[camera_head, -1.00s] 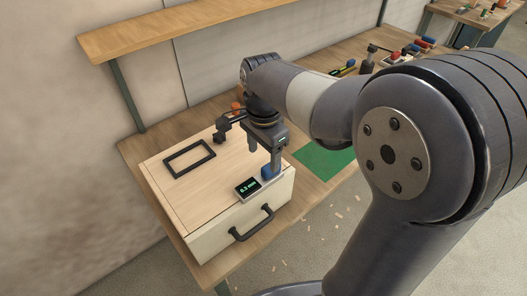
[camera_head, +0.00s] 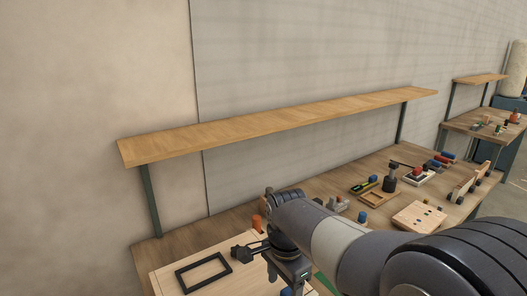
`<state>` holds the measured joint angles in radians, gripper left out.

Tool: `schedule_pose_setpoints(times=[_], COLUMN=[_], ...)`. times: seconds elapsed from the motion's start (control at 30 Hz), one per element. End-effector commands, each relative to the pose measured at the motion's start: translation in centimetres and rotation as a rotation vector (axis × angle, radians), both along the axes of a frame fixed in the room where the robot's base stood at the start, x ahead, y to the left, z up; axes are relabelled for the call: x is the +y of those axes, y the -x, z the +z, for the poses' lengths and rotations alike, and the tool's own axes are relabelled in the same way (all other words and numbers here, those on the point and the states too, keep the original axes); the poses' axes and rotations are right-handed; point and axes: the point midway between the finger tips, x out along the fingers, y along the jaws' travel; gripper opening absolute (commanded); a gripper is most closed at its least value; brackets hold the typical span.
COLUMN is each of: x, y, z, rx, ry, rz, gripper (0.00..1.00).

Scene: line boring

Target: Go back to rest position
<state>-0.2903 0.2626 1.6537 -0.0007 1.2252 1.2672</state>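My gripper (camera_head: 291,283) is at the lower middle of the head view, over the right part of a light wooden box top (camera_head: 223,254). Its fingers reach to the bottom edge of the picture, so whether they are open or shut does not show. A bit of blue shows beside them at the bottom edge. My arm runs off to the lower right. A black rectangular frame (camera_head: 203,272) lies flat on the box top, left of the gripper.
A wooden shelf (camera_head: 270,127) on metal posts runs above the workbench (camera_head: 342,182). Small tools, a wooden tray (camera_head: 371,198) and a holed block (camera_head: 419,217) stand on the bench to the right. An orange item (camera_head: 257,223) stands behind the gripper. The wall is bare.

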Motion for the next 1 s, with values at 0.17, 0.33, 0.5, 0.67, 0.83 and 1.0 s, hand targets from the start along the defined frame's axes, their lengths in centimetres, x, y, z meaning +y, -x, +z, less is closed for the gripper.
schedule_pose_setpoints(times=[0.17, 0.33, 0.5, 0.67, 0.83, 1.0], x=[0.0, 0.0, 0.0, 0.0, 0.0, 0.0], y=[0.0, 0.0, 0.0, 0.0, 0.0, 0.0], z=[-2.8, -4.2, -4.5, -4.4, -4.3, -3.1], rx=[0.000, 0.001, 0.001, 0.000, 0.000, 0.000], ry=[0.000, 0.001, 0.001, 0.000, 0.000, 0.000], rz=[0.000, 0.000, 0.000, 0.000, 0.000, 0.000], gripper=[0.63, 0.63, 0.63, 0.63, 0.63, 0.63])
